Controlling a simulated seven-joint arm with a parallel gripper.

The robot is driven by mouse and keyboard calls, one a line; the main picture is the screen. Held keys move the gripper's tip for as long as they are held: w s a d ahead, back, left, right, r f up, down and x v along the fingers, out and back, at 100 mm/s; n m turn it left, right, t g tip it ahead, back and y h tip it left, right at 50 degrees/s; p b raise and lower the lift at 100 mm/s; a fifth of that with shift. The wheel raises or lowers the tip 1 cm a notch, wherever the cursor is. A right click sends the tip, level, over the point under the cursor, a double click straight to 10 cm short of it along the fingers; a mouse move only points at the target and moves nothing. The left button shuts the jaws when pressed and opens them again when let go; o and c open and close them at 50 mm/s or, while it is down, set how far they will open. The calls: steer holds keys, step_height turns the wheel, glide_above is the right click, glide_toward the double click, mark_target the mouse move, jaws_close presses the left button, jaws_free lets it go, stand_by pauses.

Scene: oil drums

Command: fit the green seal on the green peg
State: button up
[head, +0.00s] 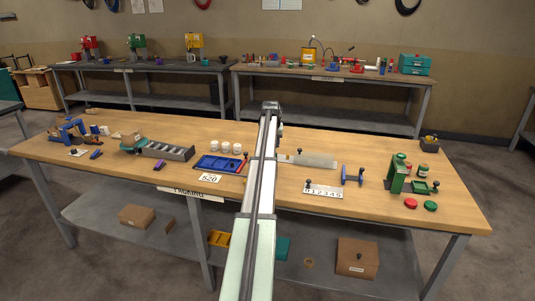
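A round green piece (430,205), which may be the green seal, lies flat near the right front edge of the workbench. A similar red round piece (410,203) lies just left of it. Behind them stands a green upright fixture (397,176) beside a small green tray (420,187) with a dark knob. I cannot make out a green peg for certain at this size. My arm reaches up the middle of the picture. My gripper (271,107) is at its far end, well left of the green pieces, too small and end-on to tell its fingers.
The wooden workbench (330,215) also holds a blue tray (220,163), white cups, a grey slotted block (168,150), a numbered plate (323,190), a blue spool-shaped stand (352,176) and small jars (422,171).

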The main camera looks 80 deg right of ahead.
steer(key=d, duration=0.1)
steer(key=d+m, duration=0.1)
steer(key=shift+d+r, duration=0.3)
steer(key=shift+d, duration=0.05)
steer(key=shift+s+m+g, duration=0.3)
steer(key=shift+m+g, duration=0.4)
steer(key=shift+m, duration=0.7)
steer(key=shift+f, duration=0.15)
steer(key=shift+f, duration=1.9)
steer(key=shift+f, duration=1.65)
stand_by(0.3)
steer(key=o, duration=1.1)
